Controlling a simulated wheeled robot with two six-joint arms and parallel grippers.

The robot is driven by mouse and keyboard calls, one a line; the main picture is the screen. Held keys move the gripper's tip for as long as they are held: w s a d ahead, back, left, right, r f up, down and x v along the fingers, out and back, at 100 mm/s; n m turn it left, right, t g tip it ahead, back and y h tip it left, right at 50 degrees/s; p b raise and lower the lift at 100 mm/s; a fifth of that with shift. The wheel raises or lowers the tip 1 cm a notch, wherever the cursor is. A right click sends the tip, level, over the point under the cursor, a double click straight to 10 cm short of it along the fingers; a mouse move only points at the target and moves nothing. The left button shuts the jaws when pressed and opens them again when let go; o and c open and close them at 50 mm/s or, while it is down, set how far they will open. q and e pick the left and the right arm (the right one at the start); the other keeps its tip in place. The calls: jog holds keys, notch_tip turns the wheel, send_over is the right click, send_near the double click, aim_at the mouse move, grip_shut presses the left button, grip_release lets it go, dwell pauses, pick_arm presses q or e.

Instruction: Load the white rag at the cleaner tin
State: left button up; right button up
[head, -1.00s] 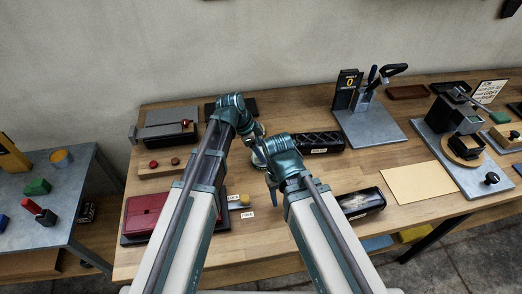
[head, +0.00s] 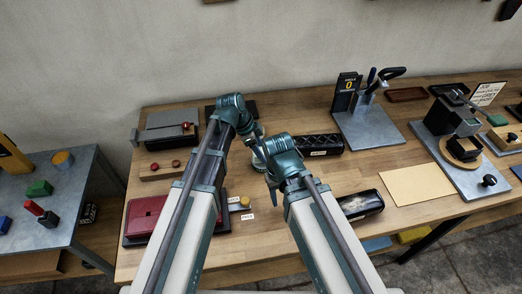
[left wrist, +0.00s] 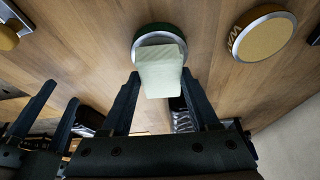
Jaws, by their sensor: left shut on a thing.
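The white rag (left wrist: 161,68), a pale folded cloth, is between the fingers of my left gripper (left wrist: 159,84) in the left wrist view. Its far end overlaps a round tin (left wrist: 157,32) with a silver rim and dark green side; I cannot tell whether they touch. In the head view my left gripper (head: 257,137) is over the tin (head: 257,158), and the rag is hard to make out. My right gripper (left wrist: 62,91) shows at the left of the left wrist view, its fingers apart and nothing visible between them. My right arm hides its fingers in the head view.
A second round tin (left wrist: 263,36) with an ochre lid lies right of the first in the left wrist view. A tan sheet (head: 417,184) lies at right.

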pick_arm(q)
jog(key=shift+r+p, duration=2.5)
jog(key=shift+r, duration=0.35)
jog(key=shift+f, duration=0.1)
